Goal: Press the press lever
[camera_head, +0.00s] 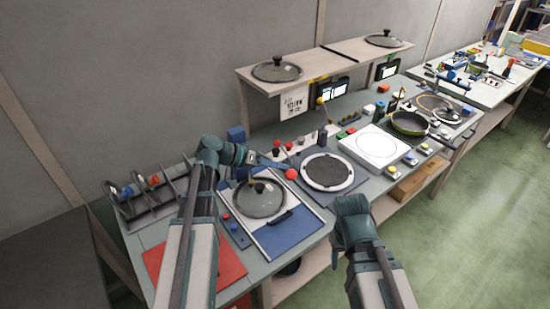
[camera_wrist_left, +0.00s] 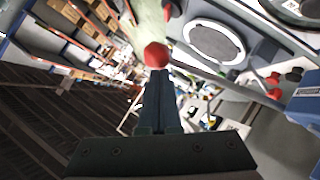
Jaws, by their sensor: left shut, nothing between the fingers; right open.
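The press lever's red ball knob (camera_head: 291,174) shows beside the round dark press plate (camera_head: 328,171). It also shows in the left wrist view (camera_wrist_left: 156,55), straight beyond my fingertips; I cannot tell whether they touch it. My left gripper (camera_head: 275,165) is shut and empty, with its fingers pointing right toward the knob. The gripper shows in the left wrist view (camera_wrist_left: 162,82) too. My right gripper (camera_head: 350,205) is open and empty, low in front of the bench's front edge; its fingers are mostly hidden.
A glass lid (camera_head: 259,198) lies on a blue and white board to the left of the plate. Smaller red knobs (camera_head: 276,150) stand behind the lever. A white square unit (camera_head: 374,146) and a green-rimmed pan (camera_head: 409,123) are to the right. A shelf (camera_head: 330,64) overhangs the back.

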